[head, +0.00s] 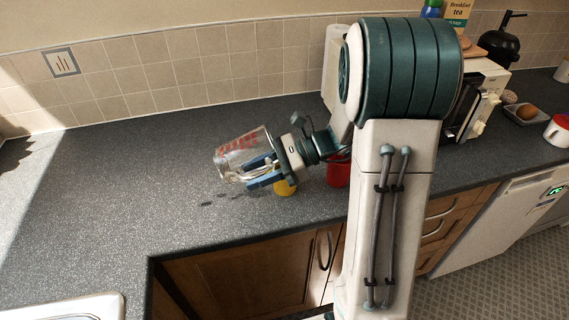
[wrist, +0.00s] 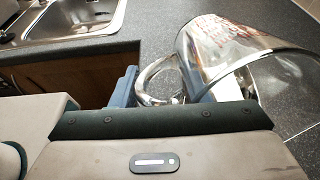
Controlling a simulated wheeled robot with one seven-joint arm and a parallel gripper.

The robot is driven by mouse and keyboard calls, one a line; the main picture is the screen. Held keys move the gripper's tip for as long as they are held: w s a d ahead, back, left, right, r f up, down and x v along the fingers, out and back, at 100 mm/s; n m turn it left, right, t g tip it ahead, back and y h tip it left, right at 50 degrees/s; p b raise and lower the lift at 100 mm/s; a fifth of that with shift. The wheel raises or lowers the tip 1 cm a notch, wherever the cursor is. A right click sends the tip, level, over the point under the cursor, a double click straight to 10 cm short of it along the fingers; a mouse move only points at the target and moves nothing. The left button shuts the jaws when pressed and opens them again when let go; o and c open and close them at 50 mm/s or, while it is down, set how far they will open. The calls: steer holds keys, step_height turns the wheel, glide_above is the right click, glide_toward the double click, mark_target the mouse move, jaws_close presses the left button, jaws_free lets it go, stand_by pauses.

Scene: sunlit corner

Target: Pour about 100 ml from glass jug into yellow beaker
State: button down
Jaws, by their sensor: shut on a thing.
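The glass jug (head: 236,153) is clear with red markings and is tilted well over, its base toward the left in the head view. My gripper (head: 259,175) is shut on its handle and holds it above the counter. In the wrist view the jug (wrist: 232,50) and its handle (wrist: 155,82) show between the blue fingers (wrist: 165,92). The yellow beaker (head: 285,187) stands on the counter just below and right of my gripper, partly hidden by it. I cannot tell how much liquid is in either vessel.
A red container (head: 338,172) stands right of the yellow beaker, partly behind my arm. Dark spots (head: 222,197) lie on the counter (head: 110,215) left of the beaker. The counter's left part is clear. A sink (wrist: 70,28) shows in the wrist view.

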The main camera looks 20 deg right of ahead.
steer(key=shift+r, duration=0.1)
steer(key=h+p, duration=0.1)
steer(key=p, duration=0.1)
steer(key=h+p, duration=0.2)
steer(key=p, duration=0.1)
steer(key=shift+a+r+h, duration=0.15)
steer(key=shift+a+h, duration=0.15)
steer(key=shift+a, duration=0.05)
steer(key=shift+f+h+p, duration=0.35)
steer(key=shift+f+h, duration=0.25)
steer(key=shift+f, duration=0.2)
steer(key=shift+f, duration=0.2)
steer(key=shift+h, duration=0.3)
stand_by(0.6)
